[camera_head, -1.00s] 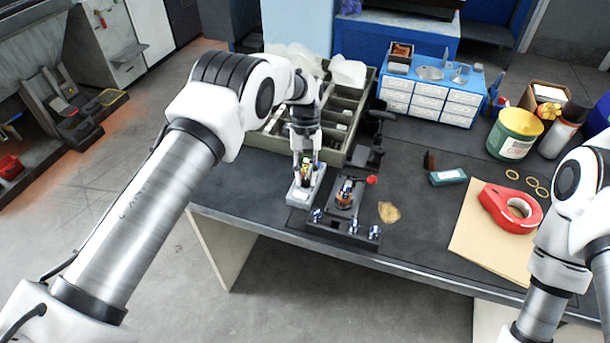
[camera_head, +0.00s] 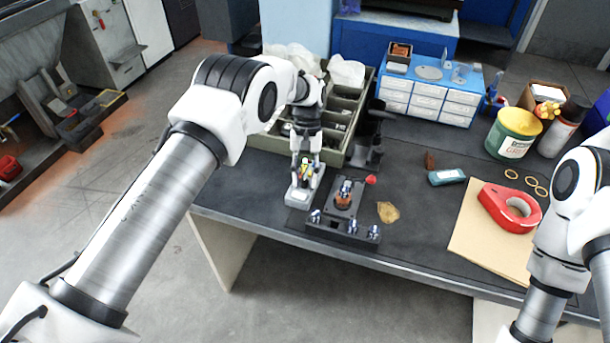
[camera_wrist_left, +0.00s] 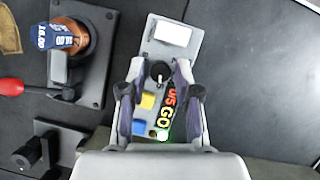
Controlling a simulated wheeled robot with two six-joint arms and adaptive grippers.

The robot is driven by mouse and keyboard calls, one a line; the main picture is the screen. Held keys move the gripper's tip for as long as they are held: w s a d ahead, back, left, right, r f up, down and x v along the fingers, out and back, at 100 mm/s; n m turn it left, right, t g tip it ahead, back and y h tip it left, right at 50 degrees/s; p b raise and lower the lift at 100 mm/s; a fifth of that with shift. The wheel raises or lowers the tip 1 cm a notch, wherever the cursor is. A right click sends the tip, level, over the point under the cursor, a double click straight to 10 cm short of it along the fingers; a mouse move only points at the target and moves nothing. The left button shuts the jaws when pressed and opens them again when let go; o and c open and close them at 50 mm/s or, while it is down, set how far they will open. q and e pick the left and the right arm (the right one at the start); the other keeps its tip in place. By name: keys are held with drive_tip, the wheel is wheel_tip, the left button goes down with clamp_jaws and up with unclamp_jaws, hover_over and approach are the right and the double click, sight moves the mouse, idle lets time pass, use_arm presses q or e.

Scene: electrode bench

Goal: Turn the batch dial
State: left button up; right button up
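A small grey control box (camera_head: 297,197) lies on the dark bench top. It also shows in the left wrist view (camera_wrist_left: 190,47), with a white label, a yellow button, a blue button and colourful lettering. A round black dial (camera_wrist_left: 160,71) sits on this box. My left gripper (camera_head: 305,165) points down over the box. In the left wrist view its two fingers (camera_wrist_left: 159,76) stand apart on either side of the dial, with gaps between them and it. I cannot tell how high the fingertips are above the box. My right arm shows at the right edge; its gripper is out of view.
A black fixture (camera_head: 343,232) with a copper-coloured part and a red-knobbed lever stands just right of the box. A green divided tray (camera_head: 268,143) is behind. A tan patch (camera_head: 388,212), a teal block (camera_head: 447,177) and a red tape dispenser (camera_head: 510,207) lie further right.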

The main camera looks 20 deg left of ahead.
use_arm(q)
drive_tip(key=shift+r, duration=0.1)
drive_tip(key=v, duration=1.2)
